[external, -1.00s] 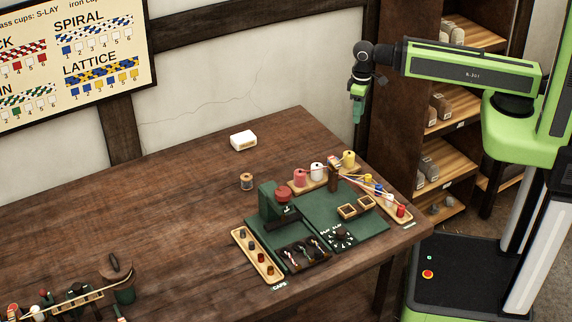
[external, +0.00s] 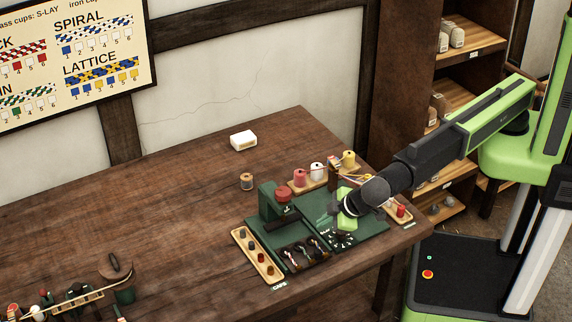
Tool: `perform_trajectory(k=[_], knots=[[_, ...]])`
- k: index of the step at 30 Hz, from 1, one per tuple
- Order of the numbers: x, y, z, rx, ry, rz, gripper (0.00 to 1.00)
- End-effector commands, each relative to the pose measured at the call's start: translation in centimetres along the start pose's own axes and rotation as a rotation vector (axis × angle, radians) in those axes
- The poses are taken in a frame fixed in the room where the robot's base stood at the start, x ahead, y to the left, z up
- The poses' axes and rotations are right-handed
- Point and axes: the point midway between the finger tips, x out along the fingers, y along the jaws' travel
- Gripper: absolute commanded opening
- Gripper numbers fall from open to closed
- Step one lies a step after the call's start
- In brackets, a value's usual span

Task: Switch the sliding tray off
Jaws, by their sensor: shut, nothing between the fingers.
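The green workstation (external: 312,205) stands at the right end of the wooden table. I cannot tell which of its parts is the sliding tray. A black tray (external: 303,257) with small coiled pieces lies at its front. A dial with white marks (external: 338,241) is beside that tray and is partly covered by my arm. My gripper (external: 347,222) is over the right part of the workstation, just behind the dial. Its fingertips are hard to make out, and it is shut and empty. Whether it touches the surface cannot be seen. The small wooden frames there are hidden.
A red-topped press (external: 283,197) rises left of my gripper. The table's middle is mostly clear.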

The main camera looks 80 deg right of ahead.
Motion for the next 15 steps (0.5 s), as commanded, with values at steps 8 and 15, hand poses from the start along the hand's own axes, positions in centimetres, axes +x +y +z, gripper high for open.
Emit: perform_trajectory(k=[8,15], knots=[[-6.1,-9.6,5.0,-0.131,0.068,-0.070,0.00],[-6.6,-10.2,5.3,-0.140,0.072,-0.075,0.00]])
